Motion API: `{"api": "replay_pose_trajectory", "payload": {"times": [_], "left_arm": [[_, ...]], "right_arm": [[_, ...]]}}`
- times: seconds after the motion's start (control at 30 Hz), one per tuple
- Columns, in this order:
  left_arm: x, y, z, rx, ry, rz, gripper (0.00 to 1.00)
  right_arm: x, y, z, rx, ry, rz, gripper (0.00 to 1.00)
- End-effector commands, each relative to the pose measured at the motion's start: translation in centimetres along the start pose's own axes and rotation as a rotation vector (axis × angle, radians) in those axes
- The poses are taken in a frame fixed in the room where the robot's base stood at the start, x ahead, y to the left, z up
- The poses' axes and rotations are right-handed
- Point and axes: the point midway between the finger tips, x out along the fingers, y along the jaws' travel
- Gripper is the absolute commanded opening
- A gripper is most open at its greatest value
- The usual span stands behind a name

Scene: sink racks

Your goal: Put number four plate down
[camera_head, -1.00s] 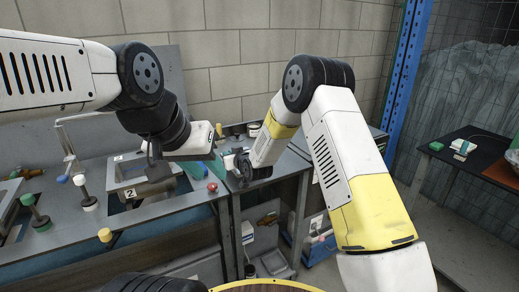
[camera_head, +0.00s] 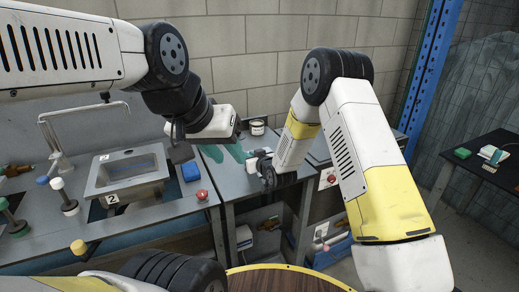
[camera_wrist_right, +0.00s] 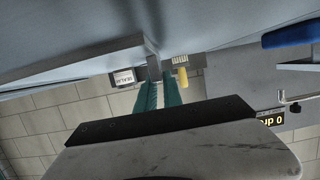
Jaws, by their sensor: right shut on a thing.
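My right gripper (camera_head: 238,150) is over the worktop right of the sink. In the right wrist view, its teal fingers (camera_wrist_right: 158,95) are shut on a small grey piece (camera_wrist_right: 153,68), which I take to be part of the number four plate; no number four is readable. The piece meets the end of a broad grey surface at upper left, and I cannot tell whether they are one thing. My left gripper (camera_head: 211,152) hangs beside the right one; its jaw opening is unclear. A number 2 tag (camera_head: 112,198) is at the front of the metal sink (camera_head: 125,170).
A blue block (camera_head: 190,171) and a red knob (camera_head: 202,194) are right of the sink. A white jar (camera_head: 257,127) stands near the wall. A curved tap (camera_head: 48,135) is at left. A dark side table (camera_head: 480,160) stands at far right.

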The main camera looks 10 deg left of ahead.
Motion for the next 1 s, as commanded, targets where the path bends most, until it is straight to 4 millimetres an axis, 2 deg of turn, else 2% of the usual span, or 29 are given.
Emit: {"api": "replay_pose_trajectory", "payload": {"times": [0.4,0.43,0.5,0.53,0.87,1.0], "left_arm": [[0.0,0.0,0.0,0.0,-0.001,0.0,0.34],[0.0,0.0,0.0,0.0,-0.001,0.0,0.34],[0.0,0.0,0.0,0.0,-0.001,0.0,0.34],[0.0,0.0,0.0,0.0,-0.001,0.0,0.34],[0.0,0.0,0.0,0.0,-0.001,0.0,0.34],[0.0,0.0,0.0,0.0,-0.001,0.0,0.34]], "right_arm": [[0.0,0.1,0.6,0.0,0.002,0.002,0.0],[0.0,0.1,0.6,0.0,0.0,0.002,0.17],[0.0,0.1,0.6,0.0,0.0,0.002,0.3],[0.0,0.1,0.6,0.0,0.0,0.002,0.33],[-0.1,0.1,0.4,0.0,0.001,0.002,0.33],[-1.4,0.1,0.3,0.001,-0.002,0.003,0.33]]}}
